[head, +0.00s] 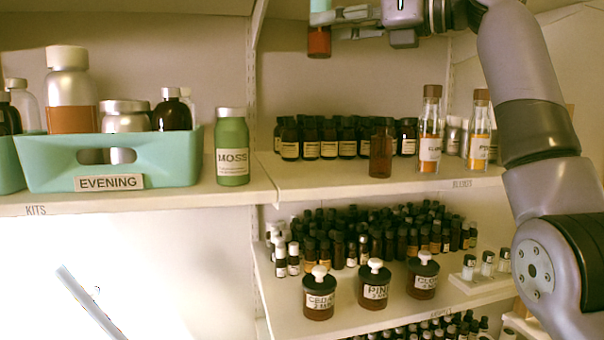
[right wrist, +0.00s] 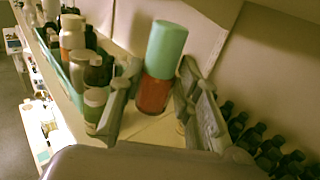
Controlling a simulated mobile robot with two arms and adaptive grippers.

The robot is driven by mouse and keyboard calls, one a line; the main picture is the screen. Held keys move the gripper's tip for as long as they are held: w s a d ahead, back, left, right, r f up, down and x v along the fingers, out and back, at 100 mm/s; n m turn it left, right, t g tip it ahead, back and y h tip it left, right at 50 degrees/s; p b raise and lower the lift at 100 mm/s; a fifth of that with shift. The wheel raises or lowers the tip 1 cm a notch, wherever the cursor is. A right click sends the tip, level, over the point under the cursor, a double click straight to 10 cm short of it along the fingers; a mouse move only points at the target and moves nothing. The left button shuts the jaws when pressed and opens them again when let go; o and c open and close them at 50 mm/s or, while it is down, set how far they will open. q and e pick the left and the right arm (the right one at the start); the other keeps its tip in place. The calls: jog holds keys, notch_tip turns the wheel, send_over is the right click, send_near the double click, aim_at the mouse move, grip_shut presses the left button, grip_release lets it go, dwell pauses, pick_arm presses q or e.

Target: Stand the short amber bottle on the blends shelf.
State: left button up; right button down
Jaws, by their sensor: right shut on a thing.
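My right gripper (head: 345,22) is at the top of the head view, shut on a reddish-amber bottle (head: 319,42) with a teal upper part. The bottle is held upright above the middle upper shelf, cut off by the frame's top. In the right wrist view the same bottle (right wrist: 154,94) stands between the two fingers (right wrist: 156,100). Another plain amber-brown bottle (head: 381,150) stands at the front of the middle upper shelf (head: 330,180). My left gripper is not in view.
Behind the plain bottle is a row of dark bottles (head: 345,138). Cork-topped bottles (head: 430,135) stand to its right. A green MOSS bottle (head: 232,148) and the teal EVENING crate (head: 190,170) are left. Bare shelf lies left of the plain bottle. Stoppered jars (head: 374,285) stand below.

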jog(key=f, duration=0.5)
jog(key=f+p, duration=0.1)
jog(key=f, duration=0.4)
jog(key=d+f, duration=0.1)
jog(key=f, duration=0.4)
jog(key=shift+s, duration=0.25)
jog(key=shift+d+f+p, duration=0.15)
jog(key=shift+f+p, duration=0.2)
jog(key=shift+f, duration=0.2)
notch_tip(320, 180, down, 3)
jog(key=shift+f+p, duration=0.1)
jog(key=shift+p, duration=0.4)
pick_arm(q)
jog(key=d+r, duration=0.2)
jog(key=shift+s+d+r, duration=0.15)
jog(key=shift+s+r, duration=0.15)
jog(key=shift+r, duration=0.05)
pick_arm(e)
jog(key=shift+f, duration=0.2)
jog(key=shift+f, duration=0.1)
jog(key=c, duration=1.2)
grip_release()
